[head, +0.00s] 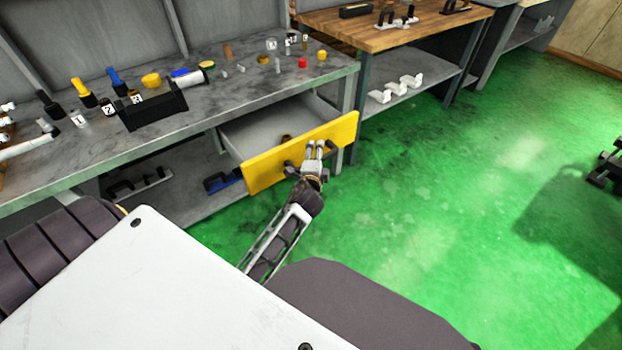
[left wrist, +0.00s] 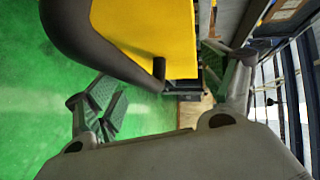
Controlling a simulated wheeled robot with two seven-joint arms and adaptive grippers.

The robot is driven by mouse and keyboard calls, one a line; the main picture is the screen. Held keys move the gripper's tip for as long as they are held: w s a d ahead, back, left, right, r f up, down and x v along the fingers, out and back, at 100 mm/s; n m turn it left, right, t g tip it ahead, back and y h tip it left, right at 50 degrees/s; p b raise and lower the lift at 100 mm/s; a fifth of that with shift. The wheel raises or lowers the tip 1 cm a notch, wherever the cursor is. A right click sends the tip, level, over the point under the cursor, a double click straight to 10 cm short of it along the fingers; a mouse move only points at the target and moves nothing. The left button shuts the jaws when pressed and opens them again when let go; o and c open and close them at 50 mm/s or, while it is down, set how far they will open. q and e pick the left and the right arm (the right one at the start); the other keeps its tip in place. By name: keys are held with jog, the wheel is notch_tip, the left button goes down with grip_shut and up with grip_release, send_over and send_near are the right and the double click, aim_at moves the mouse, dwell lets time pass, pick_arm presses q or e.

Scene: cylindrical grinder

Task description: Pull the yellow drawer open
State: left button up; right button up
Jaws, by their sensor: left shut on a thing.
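The yellow drawer (head: 265,169) is pulled partly out from under the grey workbench, and its grey interior shows. A small round thing lies inside it. My left gripper (head: 314,150) is at the yellow front, shut on its dark handle (head: 290,168). In the left wrist view the yellow front (left wrist: 150,30) fills the upper middle. The curved dark handle (left wrist: 75,35) crosses the upper left and its end lies between the fingers of my left gripper (left wrist: 165,95). My right gripper is not in view.
The grey workbench (head: 225,100) holds numbered pieces, a black block (head: 150,110), yellow and blue parts and a red cap (head: 302,62). A lower shelf holds a blue-black part (head: 222,182). A wooden-topped table (head: 400,30) stands beyond.

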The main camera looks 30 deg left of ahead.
pick_arm(q)
jog(key=shift+s+d+r, duration=0.1)
jog(key=shift+s+r, duration=0.15)
jog(key=shift+r, duration=0.35)
jog(key=shift+s+r, duration=0.25)
jog(key=shift+r, duration=0.35)
jog(key=shift+c, duration=0.3)
jog(key=shift+s+d+r, duration=0.1)
jog(key=shift+s+r, duration=0.05)
jog(key=shift+s, duration=0.2)
jog(key=c, duration=0.4)
jog(key=shift+s+d+f+p+v, duration=0.15)
jog(key=shift+f+v, duration=0.2)
jog(key=shift+v, duration=1.4)
jog(key=shift+f+p+v, duration=0.1)
jog(key=shift+f+v, duration=0.25)
jog(key=shift+v, duration=1.4)
jog(key=shift+s+d+f+p+v, duration=0.15)
jog(key=shift+f+v, duration=0.2)
jog(key=shift+v, duration=1.45)
jog(key=shift+w+a, duration=0.1)
jog(key=shift+w, duration=0.05)
